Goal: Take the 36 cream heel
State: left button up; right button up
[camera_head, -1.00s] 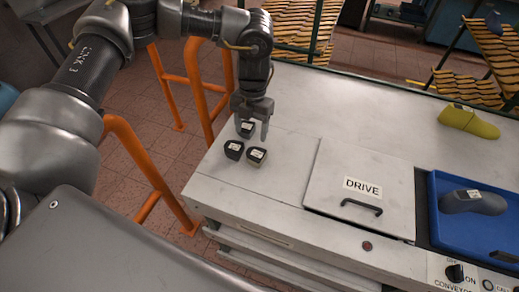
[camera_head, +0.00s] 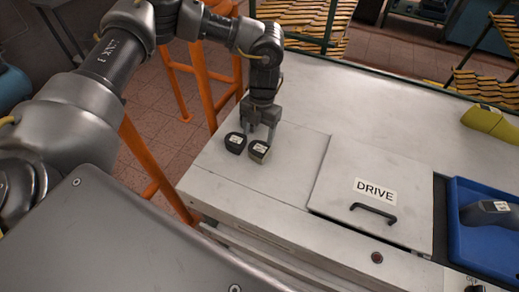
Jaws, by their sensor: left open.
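Small shoe heels with dark tops and white labels stand on the left end of the white worktop. The nearer right heel (camera_head: 259,152) shows a paler, beige-grey side, and its label is too small to read. A dark heel (camera_head: 235,144) stands just left of it. My left gripper (camera_head: 259,134) is open, pointing down right behind these two, its fingers spread above the worktop. A third heel is mostly hidden behind the gripper fingers. I cannot tell whether the fingers touch any heel. My right gripper is not in view.
A panel marked DRIVE (camera_head: 374,192) with a black handle lies right of the heels. Further right are a blue tray (camera_head: 462,240) holding a dark shoe last (camera_head: 490,213), and a yellow-green last (camera_head: 490,122). Orange rails (camera_head: 150,165) stand left of the worktop.

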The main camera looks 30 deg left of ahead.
aim_at(258, 147)
pick_arm(q)
notch_tip(258, 147, down, 2)
jog(key=shift+f, duration=0.1)
jog(key=shift+s+d+f+p, duration=0.1)
jog(key=shift+f+p, duration=0.05)
jog(key=shift+p, duration=0.45)
jog(key=f+p, duration=0.1)
jog(key=f, duration=0.1)
jog(key=f+p, duration=0.1)
jog(key=shift+s+f, duration=0.2)
jog(key=shift+f, duration=0.65)
jog(key=c, duration=0.7)
jog(key=shift+o, duration=0.2)
